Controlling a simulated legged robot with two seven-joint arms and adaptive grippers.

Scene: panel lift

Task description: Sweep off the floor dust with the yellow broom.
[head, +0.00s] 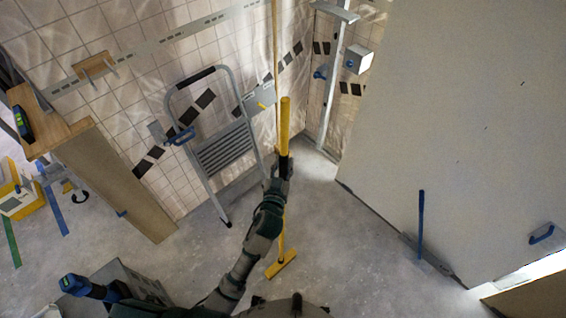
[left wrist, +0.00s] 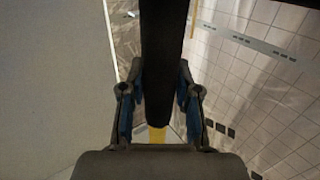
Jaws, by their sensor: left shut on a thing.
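The yellow broom (head: 285,125) stands nearly upright in the middle of the head view, its yellow head (head: 281,264) low, at or near the concrete floor. My left gripper (head: 279,172) is shut on the dark part of its handle. In the left wrist view the dark handle (left wrist: 163,60) runs between the two fingers of the left gripper (left wrist: 160,100), with a bit of yellow below. Pale, dusty-looking floor (head: 340,240) lies around the broom; separate dust piles cannot be made out. My right gripper is not in view.
A folded step ladder (head: 224,150) leans on the tiled wall. A large grey panel (head: 450,120) stands at right, with a blue-handled tool (head: 421,215) by its foot. A wooden bench (head: 110,170) is at left. Floor between is mostly clear.

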